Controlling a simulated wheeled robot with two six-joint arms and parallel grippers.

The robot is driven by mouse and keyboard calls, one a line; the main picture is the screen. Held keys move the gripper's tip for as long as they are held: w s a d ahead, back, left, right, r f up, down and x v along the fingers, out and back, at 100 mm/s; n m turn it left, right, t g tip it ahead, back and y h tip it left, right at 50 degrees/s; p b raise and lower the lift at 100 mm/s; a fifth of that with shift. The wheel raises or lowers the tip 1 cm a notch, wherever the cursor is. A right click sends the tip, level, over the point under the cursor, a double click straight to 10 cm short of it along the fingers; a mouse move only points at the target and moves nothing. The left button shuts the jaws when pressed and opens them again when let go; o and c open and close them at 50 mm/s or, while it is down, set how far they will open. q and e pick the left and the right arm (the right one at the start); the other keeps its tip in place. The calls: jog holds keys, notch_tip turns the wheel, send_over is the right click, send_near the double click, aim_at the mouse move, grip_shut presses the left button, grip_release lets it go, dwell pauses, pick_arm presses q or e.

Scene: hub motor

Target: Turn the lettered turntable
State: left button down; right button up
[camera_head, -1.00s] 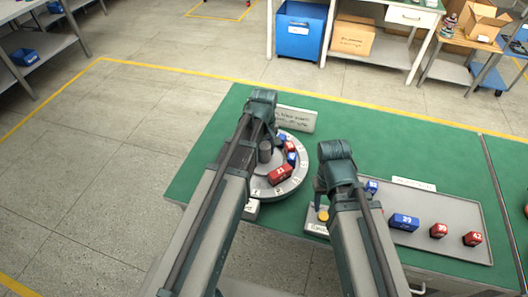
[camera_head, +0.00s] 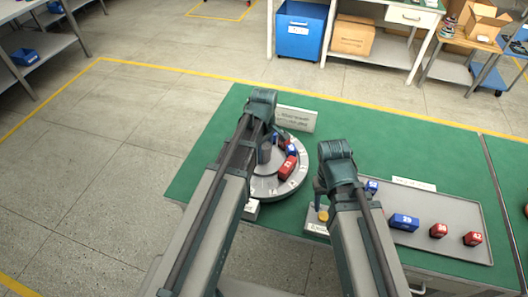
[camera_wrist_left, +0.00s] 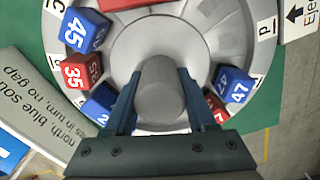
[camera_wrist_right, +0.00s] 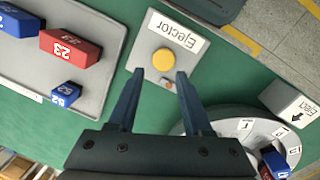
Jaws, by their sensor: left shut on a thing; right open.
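The round grey turntable (camera_head: 262,190) has letters on its rim and carries red and blue numbered blocks. In the left wrist view, the blocks include a blue 45 (camera_wrist_left: 83,30), a red 35 (camera_wrist_left: 80,71) and a blue 47 (camera_wrist_left: 232,86). My left gripper (camera_wrist_left: 160,98) is shut on the upright grey knob (camera_wrist_left: 160,78) on the turntable. My right gripper (camera_wrist_right: 157,80) is open and empty over the Ejector panel (camera_wrist_right: 145,88), with its yellow button (camera_wrist_right: 163,60) just beyond the fingertips in that view.
A grey tray (camera_head: 450,205) with several numbered blocks lies at the right of the green table (camera_head: 375,150). A lettered sign (camera_head: 297,119) stands behind the turntable. An Eject label with an arrow (camera_wrist_right: 291,103) is beside its rim.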

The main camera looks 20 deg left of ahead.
dwell(0.6)
pick_arm(q)
jog(key=shift+c, duration=1)
grip_release()
notch_tip(320, 180, up, 14)
jog(key=p, duration=1.4)
pick_arm(e)
notch_tip(320, 180, up, 14)
pick_arm(q)
jog(key=shift+f, duration=0.15)
pick_arm(e)
jog(key=shift+f, duration=0.15)
pick_arm(q)
jog(key=s+d+f+m+b, duration=0.1)
jog(key=s+d+m, duration=0.4)
jog(key=s+m, duration=0.2)
jog(key=s+d+f+m+y+b, duration=0.1)
jog(key=s+d+m, duration=0.4)
jog(key=m, duration=0.5)
jog(key=shift+s+d+f+b, duration=0.25)
jog(key=shift+s+f+b, duration=0.35)
jog(key=shift+s, duration=0.55)
pick_arm(e)
notch_tip(320, 180, down, 3)
jog(key=shift+f, duration=0.1)
